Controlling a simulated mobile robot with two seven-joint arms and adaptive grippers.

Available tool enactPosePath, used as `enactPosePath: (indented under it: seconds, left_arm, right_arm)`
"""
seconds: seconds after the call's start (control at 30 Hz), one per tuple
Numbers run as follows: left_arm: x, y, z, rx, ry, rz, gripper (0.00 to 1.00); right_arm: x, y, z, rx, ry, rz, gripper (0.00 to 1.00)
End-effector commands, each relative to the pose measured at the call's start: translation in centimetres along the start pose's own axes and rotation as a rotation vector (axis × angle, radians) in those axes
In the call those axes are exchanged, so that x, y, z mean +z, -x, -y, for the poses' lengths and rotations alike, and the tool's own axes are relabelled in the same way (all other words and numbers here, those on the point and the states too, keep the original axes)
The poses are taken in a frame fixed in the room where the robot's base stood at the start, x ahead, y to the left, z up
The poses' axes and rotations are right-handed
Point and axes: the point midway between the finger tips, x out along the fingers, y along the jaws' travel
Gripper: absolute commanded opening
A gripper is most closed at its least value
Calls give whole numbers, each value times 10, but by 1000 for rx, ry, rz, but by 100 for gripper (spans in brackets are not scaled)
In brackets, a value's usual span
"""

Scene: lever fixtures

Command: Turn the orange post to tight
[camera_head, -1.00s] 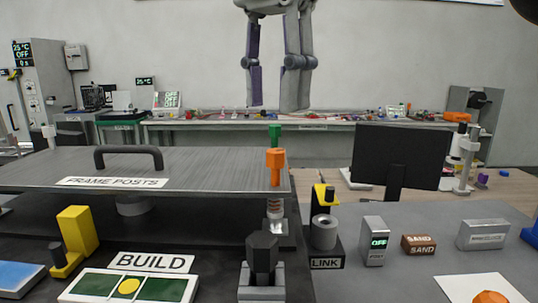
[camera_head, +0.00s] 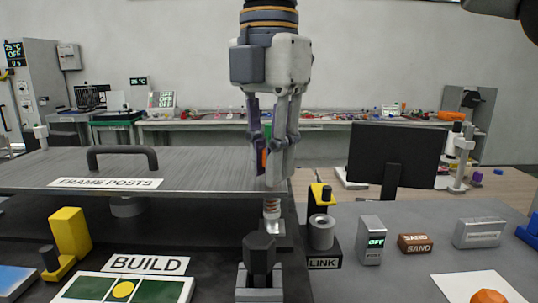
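The orange post (camera_head: 262,160) stands at the right end of the grey panel labelled FRAME POSTS. Only a narrow strip of it shows between the fingers of my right gripper (camera_head: 267,170). The gripper points straight down with its fingertips at the height of the orange head, one finger covering its right part. I cannot tell whether the fingers touch it. Below the head, a coiled spring section and metal base (camera_head: 271,222) show. The green tip seen earlier is hidden behind the gripper. My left gripper is not in view.
The grey panel (camera_head: 210,168) with a dark handle (camera_head: 122,152) lies left. A dark hexagonal knob (camera_head: 259,254) stands in front. A yellow LINK fixture (camera_head: 321,218) is close at right. A yellow lever (camera_head: 71,233) and BUILD board (camera_head: 80,290) are front left.

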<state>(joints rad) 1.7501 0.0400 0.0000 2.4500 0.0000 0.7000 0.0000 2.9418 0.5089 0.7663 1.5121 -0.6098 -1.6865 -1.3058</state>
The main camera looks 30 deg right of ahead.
Motion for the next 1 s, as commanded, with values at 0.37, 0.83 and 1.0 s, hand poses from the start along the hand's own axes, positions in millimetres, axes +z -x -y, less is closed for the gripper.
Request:
enactPosePath:
  seconds: [0.37, 0.83, 1.0]
  left_arm:
    - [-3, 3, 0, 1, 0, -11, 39]
    - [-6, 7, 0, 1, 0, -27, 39]
    - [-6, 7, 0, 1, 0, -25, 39]
  right_arm:
    - [0, 1, 0, 0, -81, 3, 0]
    - [1, 0, -3, -1, -486, 1, 0]
    - [1, 0, -4, -1, -648, 0, 0]
